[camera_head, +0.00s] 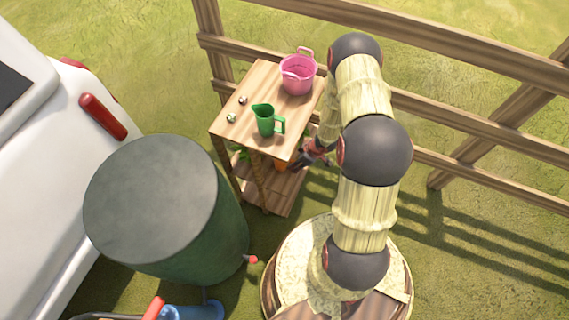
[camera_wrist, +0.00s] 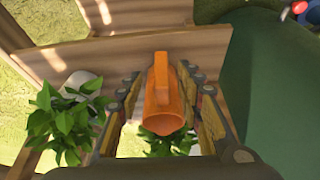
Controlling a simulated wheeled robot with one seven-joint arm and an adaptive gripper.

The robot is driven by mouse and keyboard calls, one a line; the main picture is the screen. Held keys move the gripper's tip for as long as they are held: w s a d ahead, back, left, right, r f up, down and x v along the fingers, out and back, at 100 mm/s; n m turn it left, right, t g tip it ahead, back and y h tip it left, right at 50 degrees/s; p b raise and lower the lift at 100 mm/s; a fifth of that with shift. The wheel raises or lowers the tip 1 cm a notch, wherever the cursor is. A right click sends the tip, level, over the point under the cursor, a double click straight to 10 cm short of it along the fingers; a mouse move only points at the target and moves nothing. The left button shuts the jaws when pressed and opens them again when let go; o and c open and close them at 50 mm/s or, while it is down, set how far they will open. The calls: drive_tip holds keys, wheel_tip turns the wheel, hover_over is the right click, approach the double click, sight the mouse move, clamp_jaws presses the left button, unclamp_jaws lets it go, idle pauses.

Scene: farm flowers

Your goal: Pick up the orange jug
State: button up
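The orange jug (camera_wrist: 163,105) is in the middle of the wrist view, with its handle toward the top of the picture. In the head view only a small orange patch of it (camera_head: 281,164) shows below the tabletop edge. My gripper (camera_wrist: 162,90) is open, with one finger on each side of the jug. A narrow gap shows on the left side; contact on the right side is unclear. In the head view my gripper (camera_head: 308,157) is at the table's right side, below the top, partly hidden by my arm.
A wooden table (camera_head: 262,82) has a lower shelf (camera_head: 286,197). On top stand a green jug (camera_head: 265,121), a pink bucket (camera_head: 297,75) and small round items. A green barrel (camera_head: 160,208) stands left, a wooden fence (camera_head: 470,105) behind.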

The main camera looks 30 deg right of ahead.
drive_tip(key=x, duration=0.1)
drive_tip(key=b+x, duration=0.2)
drive_tip(key=x, duration=0.1)
drive_tip(key=shift+s+f, duration=0.2)
drive_tip(key=shift+s, duration=0.05)
drive_tip(key=shift+r, duration=0.1)
drive_tip(key=shift+c, duration=1.1)
clamp_jaws()
